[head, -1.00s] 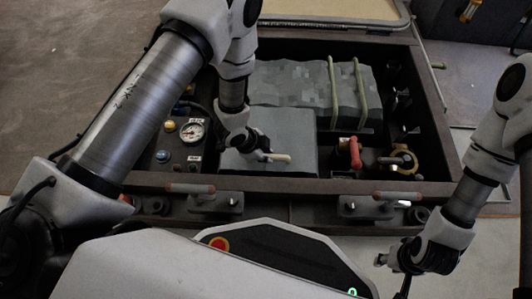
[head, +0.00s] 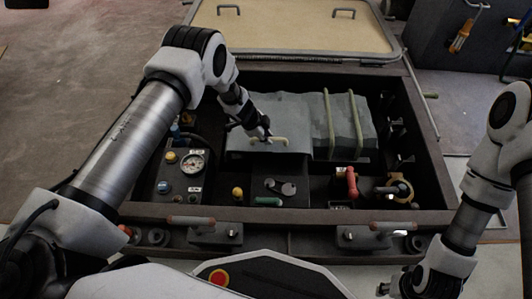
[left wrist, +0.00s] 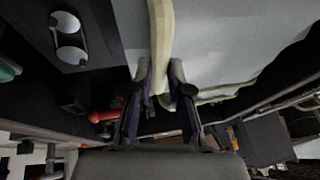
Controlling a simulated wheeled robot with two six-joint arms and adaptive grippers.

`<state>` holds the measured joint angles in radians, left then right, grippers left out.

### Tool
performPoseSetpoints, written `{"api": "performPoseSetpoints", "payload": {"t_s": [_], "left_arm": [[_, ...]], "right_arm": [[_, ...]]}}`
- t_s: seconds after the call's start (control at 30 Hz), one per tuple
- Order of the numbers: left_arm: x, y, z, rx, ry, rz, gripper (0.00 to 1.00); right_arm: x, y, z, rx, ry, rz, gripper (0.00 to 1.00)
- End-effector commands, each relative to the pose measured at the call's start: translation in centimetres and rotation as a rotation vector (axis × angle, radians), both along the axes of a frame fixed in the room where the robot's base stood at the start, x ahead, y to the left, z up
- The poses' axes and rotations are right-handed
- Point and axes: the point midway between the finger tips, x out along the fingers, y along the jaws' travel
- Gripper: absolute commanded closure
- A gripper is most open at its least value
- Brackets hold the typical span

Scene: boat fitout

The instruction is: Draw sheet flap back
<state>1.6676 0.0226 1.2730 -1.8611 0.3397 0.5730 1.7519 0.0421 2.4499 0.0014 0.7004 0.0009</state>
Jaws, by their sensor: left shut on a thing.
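The grey sheet flap (head: 292,134) lies drawn up toward the back of the dark open bay, against a crumpled grey cover (head: 345,130). My left gripper (head: 264,138) is shut on the pale handle bar (head: 280,140) at the flap's front edge. In the left wrist view the bar (left wrist: 160,40) runs between the fingers (left wrist: 160,95), with the flap (left wrist: 225,45) beside it. A dark panel with a grey latch (head: 281,187) shows in front of the flap. My right gripper (head: 392,287) is low at the right, partly cut off; its fingers are unclear.
Two pale straps (head: 329,120) cross the grey cover. A gauge (head: 192,161) with knobs sits at left, a yellow knob (head: 238,193) and green bar (head: 268,201) in front. A red handle (head: 351,182) and brass fitting (head: 398,190) stand at right. The bay's front rim (head: 300,216) has clamps.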

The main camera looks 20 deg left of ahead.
Motion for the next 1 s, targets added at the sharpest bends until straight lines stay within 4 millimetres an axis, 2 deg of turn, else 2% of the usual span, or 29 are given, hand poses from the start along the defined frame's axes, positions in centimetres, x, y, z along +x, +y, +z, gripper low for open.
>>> {"api": "performPoseSetpoints", "payload": {"t_s": [0.03, 0.23, 0.7, 0.73, 0.77, 0.8, 1.0], "left_arm": [[0.9, 0.2, -0.4, 0.000, -0.004, -0.002, 1.00], [2.8, 0.7, -0.2, -0.003, -0.001, -0.002, 1.00], [3.2, 0.8, 0.0, -0.004, 0.002, -0.002, 1.00], [3.2, 0.8, 0.0, -0.004, 0.002, -0.002, 0.71], [3.2, 0.8, 0.0, -0.004, 0.002, -0.002, 0.61], [3.2, 0.8, 0.0, -0.005, 0.002, -0.001, 0.57], [3.2, 0.8, 0.0, -0.004, 0.002, -0.001, 0.57]], "right_arm": [[0.0, 0.0, -0.9, 0.000, -0.001, -0.001, 0.60], [0.1, 0.0, -1.7, 0.000, -0.003, -0.004, 0.60], [0.1, -0.1, -1.8, 0.000, -0.004, -0.005, 0.60], [0.1, -0.1, -1.8, 0.000, -0.004, -0.005, 0.60], [0.1, -0.1, -1.8, 0.000, -0.004, -0.004, 0.60], [0.1, -0.1, -1.8, 0.000, -0.004, -0.004, 0.60], [0.1, -0.1, -1.8, 0.000, -0.003, -0.004, 0.60]]}}
